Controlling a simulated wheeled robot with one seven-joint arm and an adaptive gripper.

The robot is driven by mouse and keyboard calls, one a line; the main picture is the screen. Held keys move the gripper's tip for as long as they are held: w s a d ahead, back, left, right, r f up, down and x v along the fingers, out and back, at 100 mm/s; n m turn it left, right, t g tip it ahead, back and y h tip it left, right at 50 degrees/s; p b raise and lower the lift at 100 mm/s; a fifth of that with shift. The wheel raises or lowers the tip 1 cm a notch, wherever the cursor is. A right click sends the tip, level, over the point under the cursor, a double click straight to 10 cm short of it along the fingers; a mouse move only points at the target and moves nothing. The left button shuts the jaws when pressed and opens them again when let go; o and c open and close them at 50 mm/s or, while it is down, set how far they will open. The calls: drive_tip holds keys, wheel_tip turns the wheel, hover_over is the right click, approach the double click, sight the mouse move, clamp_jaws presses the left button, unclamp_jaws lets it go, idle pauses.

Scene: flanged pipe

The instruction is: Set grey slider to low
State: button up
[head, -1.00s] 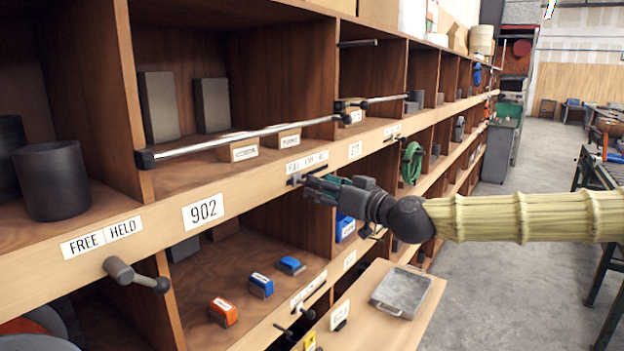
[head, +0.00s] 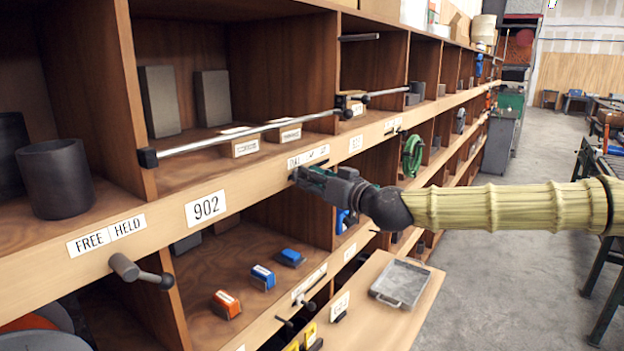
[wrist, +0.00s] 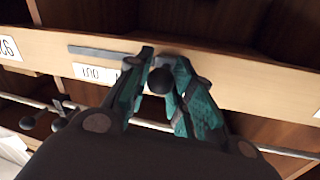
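The slider's knob (wrist: 160,80) is a dark ball on the front edge of the wooden shelf, seen in the wrist view. A grey slot (wrist: 95,52) runs to the left of it there, with the knob at the slot's right end. My gripper (wrist: 158,60) has its green-and-black fingers close on both sides of the knob, seemingly shut on it. In the head view, my gripper (head: 298,175) is at the shelf edge and hides the knob and most of the slot. A small white label (head: 308,157) sits just above the slot; its words are not clear.
A 902 sign (head: 205,207) and a lever (head: 140,272) are to the left on the shelf front. A chrome rail (head: 245,137) runs above. A pulled-out board with a metal tray (head: 400,283) lies below right. Open floor (head: 490,250) is at right.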

clamp_jaws()
drive_tip(key=shift+w+d+f+b, duration=0.15)
drive_tip(key=shift+w+d+b, duration=0.25)
drive_tip(key=shift+b, duration=0.3)
drive_tip(key=shift+w+d+b, duration=0.7)
drive_tip(key=shift+w+b, duration=0.3)
drive_tip(key=shift+w, duration=0.05)
drive_tip(key=shift+w+d+b, duration=0.65)
drive_tip(key=shift+w+b, duration=0.3)
drive_tip(key=shift+w, duration=0.05)
drive_tip(key=o, duration=0.8)
unclamp_jaws()
